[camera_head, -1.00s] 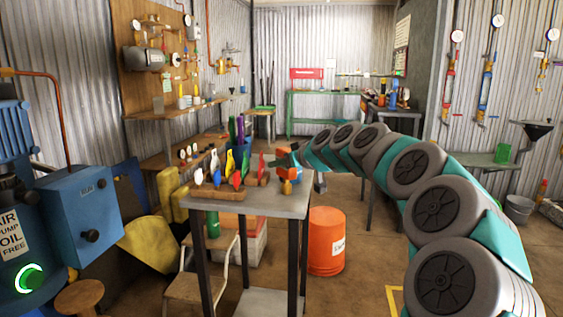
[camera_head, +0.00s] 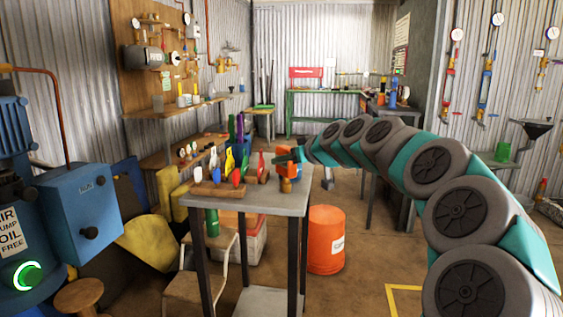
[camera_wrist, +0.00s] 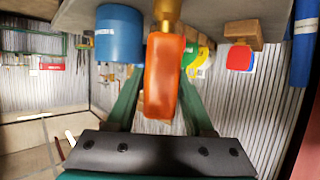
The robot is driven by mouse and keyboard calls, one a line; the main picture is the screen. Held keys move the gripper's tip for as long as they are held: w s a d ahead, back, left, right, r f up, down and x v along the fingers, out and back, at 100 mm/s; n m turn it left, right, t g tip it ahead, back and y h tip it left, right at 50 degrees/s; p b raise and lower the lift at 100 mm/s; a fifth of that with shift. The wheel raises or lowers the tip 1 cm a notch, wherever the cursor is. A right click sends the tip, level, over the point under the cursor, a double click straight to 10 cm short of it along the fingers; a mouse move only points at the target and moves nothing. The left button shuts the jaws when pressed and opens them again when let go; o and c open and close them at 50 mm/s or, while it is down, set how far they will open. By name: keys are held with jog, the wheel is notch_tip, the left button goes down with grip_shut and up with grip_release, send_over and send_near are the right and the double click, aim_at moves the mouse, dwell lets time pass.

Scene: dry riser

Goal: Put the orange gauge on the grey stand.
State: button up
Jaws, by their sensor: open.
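The orange gauge (camera_wrist: 165,78), a rounded orange block on a brass fitting, fills the middle of the wrist view. My gripper (camera_wrist: 160,76) is open, with one green finger on either side of it; whether either finger touches it I cannot tell. In the head view, my gripper (camera_head: 290,156) is at the right back part of a small grey-topped table, at the orange gauge. The gauge's brass foot (camera_head: 286,185) shows below it, on the table. I cannot pick out a separate grey stand for certain.
The grey-topped table (camera_head: 262,205) also carries a wooden block (camera_head: 217,191) and several coloured pieces left of my gripper. A blue cylinder (camera_wrist: 119,35) stands close beside the orange gauge. An orange bucket (camera_head: 326,240) is on the floor to the right.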

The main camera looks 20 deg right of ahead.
jog(key=b+v, duration=0.1)
jog(key=v, duration=0.8)
jog(key=shift+s+r, duration=0.1)
jog(key=shift+s, duration=0.05)
jog(key=s+a+f+n+g+y, duration=0.1)
jog(key=s+a+f+g, duration=0.3)
jog(key=s+a+f, duration=0.55)
jog(key=s+a+f+g, duration=0.45)
jog(key=a+f, duration=0.25)
jog(key=a, duration=0.5)
jog(key=s+f+m+g+h, duration=0.1)
jog(key=s+f+g, duration=0.1)
jog(key=s+f, duration=0.3)
jog(key=s+f+m+g+h, duration=0.1)
jog(key=s+f, duration=0.4)
jog(key=s, duration=0.7)
jog(key=s+f+m+g+h, duration=0.1)
jog(key=s+f+g, duration=0.2)
jog(key=s, duration=0.6)
notch_tip(320, 180, down, 2)
jog(key=shift+d+f+g+h, duration=0.1)
jog(key=shift+d+g+h, duration=0.2)
jog(key=shift+d+g, duration=0.1)
